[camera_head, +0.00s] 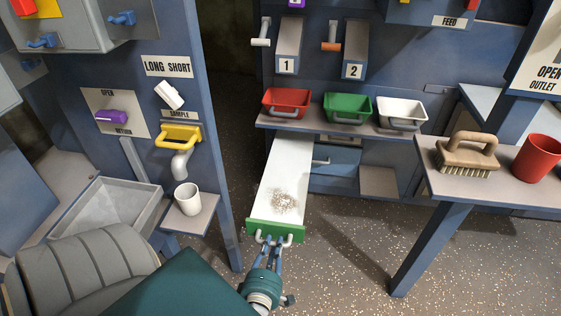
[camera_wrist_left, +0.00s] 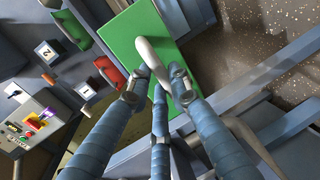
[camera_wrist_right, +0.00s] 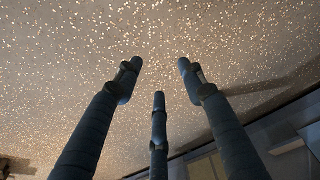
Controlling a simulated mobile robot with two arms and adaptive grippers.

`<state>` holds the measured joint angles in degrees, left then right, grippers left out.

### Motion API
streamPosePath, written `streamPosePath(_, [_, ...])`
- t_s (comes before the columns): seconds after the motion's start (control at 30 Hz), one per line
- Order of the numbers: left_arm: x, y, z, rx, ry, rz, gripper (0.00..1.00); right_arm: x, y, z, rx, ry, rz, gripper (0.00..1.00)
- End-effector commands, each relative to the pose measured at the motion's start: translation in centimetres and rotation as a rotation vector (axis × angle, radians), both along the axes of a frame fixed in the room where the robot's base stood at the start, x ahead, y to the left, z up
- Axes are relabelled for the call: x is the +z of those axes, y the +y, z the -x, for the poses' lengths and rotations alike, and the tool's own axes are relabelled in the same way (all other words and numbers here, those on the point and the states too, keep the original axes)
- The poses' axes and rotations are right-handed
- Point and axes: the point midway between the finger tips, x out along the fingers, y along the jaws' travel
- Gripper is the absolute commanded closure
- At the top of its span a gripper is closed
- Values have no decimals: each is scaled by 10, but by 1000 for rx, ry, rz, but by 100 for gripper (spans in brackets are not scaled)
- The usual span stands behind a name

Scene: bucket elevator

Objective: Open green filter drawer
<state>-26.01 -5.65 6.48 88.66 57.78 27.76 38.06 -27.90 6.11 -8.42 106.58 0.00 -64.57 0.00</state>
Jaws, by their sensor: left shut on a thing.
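The green filter drawer (camera_head: 262,233) has a green front and a long white tray (camera_head: 283,170) behind it. In the head view it sticks far out from below the shelf, with a pile of pale grains on the tray. My left gripper (camera_head: 270,243) is shut on the drawer's pale handle at the green front. In the left wrist view the fingers (camera_wrist_left: 160,90) close around the handle (camera_wrist_left: 153,60) in front of the green panel (camera_wrist_left: 133,35). My right gripper (camera_wrist_right: 158,75) shows only in the right wrist view, its fingers spread and empty above the speckled floor.
Red (camera_head: 286,102), green (camera_head: 347,107) and white (camera_head: 402,113) bins stand on the shelf above the drawer. A table with a brush (camera_head: 467,153) and red cup (camera_head: 537,157) is at right. A white mug (camera_head: 187,199) stands at left. Floor right of the drawer is clear.

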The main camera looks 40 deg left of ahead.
Motion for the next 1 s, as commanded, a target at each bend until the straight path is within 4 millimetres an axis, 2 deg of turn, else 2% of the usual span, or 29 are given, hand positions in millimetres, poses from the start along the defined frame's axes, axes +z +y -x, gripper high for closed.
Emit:
streamPosePath(0.1, [-1,-9,16,-1,4,3,100,-4,0,1,0,2,-1,60])
streamPosePath(0.27, [-1,-16,26,-2,3,3,100,-8,0,3,1,6,0,60])
streamPosePath(0.73, [-1,-18,30,-1,2,1,100,-9,0,3,1,5,0,60])
streamPosePath(0.77, [-1,-18,29,-1,2,1,75,-9,0,3,1,5,0,60])
streamPosePath(0.83, [-1,-18,29,-1,2,1,61,-9,0,3,1,5,0,60])
streamPosePath(1.0, [-1,-17,29,-1,1,1,61,-9,0,3,1,5,0,60])
